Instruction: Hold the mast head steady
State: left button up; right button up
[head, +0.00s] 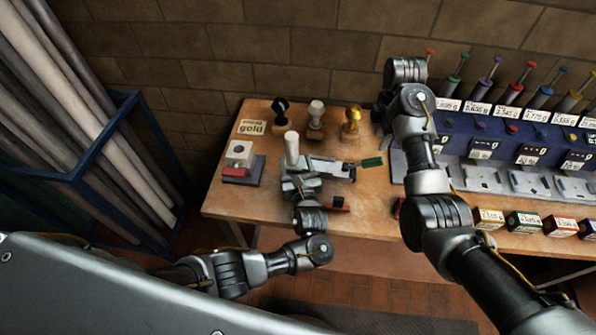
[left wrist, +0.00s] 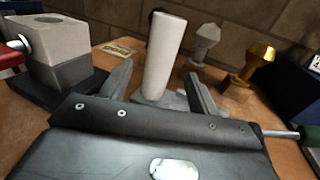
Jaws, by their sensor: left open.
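A pale upright cylinder (head: 291,148), which I take to be the mast, stands on the wooden table; it also shows in the left wrist view (left wrist: 164,50), rising from a grey base (left wrist: 172,102). My left gripper (head: 294,166) is open around its lower part. In the left wrist view, the two fingers of my left gripper (left wrist: 160,88) stand on either side of the cylinder, with gaps between. My right arm reaches over the table at the right. Its gripper is mostly hidden behind its own links near the back edge, so its jaws cannot be made out.
A white block with a hole (head: 240,153) and a red part sits at the table's left. Three stamp-like pieces, one gold (head: 351,121), stand at the back. A blue rack (head: 470,135) with labelled plungers fills the right.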

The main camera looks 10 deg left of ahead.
pick_arm(q)
jog(key=x, duration=0.7)
jog(key=shift+a, duration=0.1)
jog(key=c, duration=1.2)
grip_shut()
pick_arm(e)
jog(key=shift+o, duration=0.8)
jog(key=w+d+f+t, duration=0.5)
jog(key=d, duration=0.3)
jog(key=n+t+y, duration=0.5)
jog(key=n+y, duration=0.5)
send_near(370, 160)
jog(key=x, duration=0.7)
jog(key=f+x, duration=0.1)
jog(key=x, duration=0.3)
jog(key=shift+w+d, duration=0.15)
jog(key=shift+d, duration=0.3)
